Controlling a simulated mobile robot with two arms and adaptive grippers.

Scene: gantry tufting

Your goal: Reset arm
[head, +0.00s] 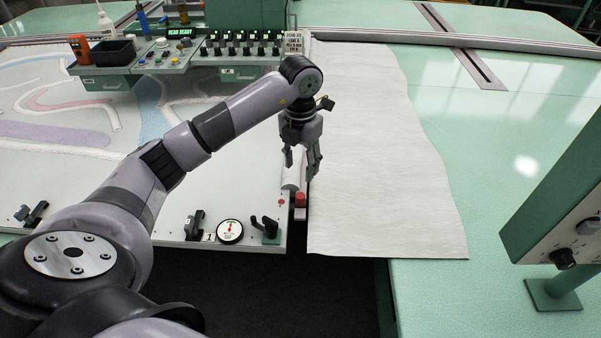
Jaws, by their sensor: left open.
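My left arm reaches in from the lower left across the white tufting panel. My left gripper (302,165) hangs pointing down, open and empty. It is above the seam between the panel (180,215) and the white cloth (375,150) to its right. Its fingers are apart and hold nothing. A small red-topped part (300,199) sits just below the fingers at the panel's right edge. I cannot tell whether the fingertips touch anything. My right gripper is not in view.
A green control console (215,62) with knobs, a black bin (115,52) and bottles stands at the back left. A round dial (229,231) and black clamps (194,224) line the panel's front edge. A green post box (560,200) stands at right.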

